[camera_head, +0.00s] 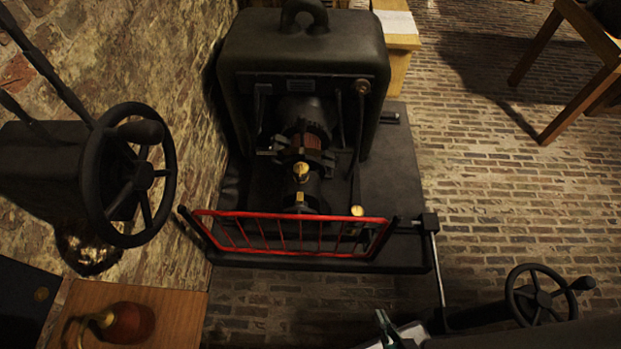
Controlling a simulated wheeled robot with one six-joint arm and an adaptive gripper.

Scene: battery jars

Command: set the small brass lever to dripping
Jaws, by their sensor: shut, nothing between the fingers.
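A dark machine (303,48) stands on a black base plate by the brick wall. A rounded brass fitting (302,172) sits at the middle of its mechanism, with a smaller brass piece (299,198) below it. Another small brass piece (357,211) stands at the right, just behind the red guard rail. I cannot tell which of these is the small brass lever, or how it is set. None of the brass pieces is touched by a gripper. I see nothing that is clearly my gripper.
The red guard rail (281,214) crosses the machine's front. A spoked handwheel (143,176) juts out at the left, and another (540,297) stands at the lower right. A wooden surface (178,316) bears a reddish-brown object (130,322). The brick floor (480,185) at the right is open.

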